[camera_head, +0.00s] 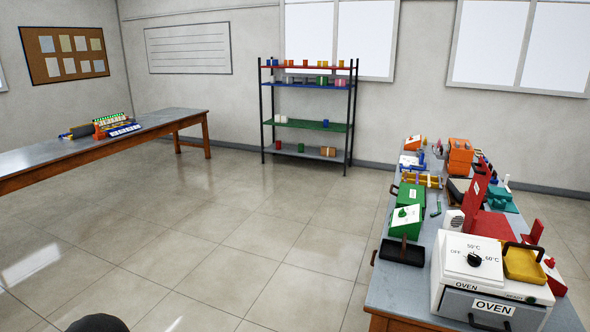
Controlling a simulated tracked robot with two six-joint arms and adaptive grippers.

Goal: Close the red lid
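A red upright panel (474,205), which looks like a raised lid, stands on the right-hand table. It is tilted open beside a flat red part (493,224) to its right. The white oven in front hides some of the lower area, and the exact hinge is too small to make out. Neither of my grippers shows in this view.
The right table (401,290) is crowded: a white oven (466,257) at the near end, a green machine (410,195), a yellow tray (524,265) and orange devices (460,157) farther back. A shelf (308,125) stands by the wall. Another table (60,153) is left. Floor between is clear.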

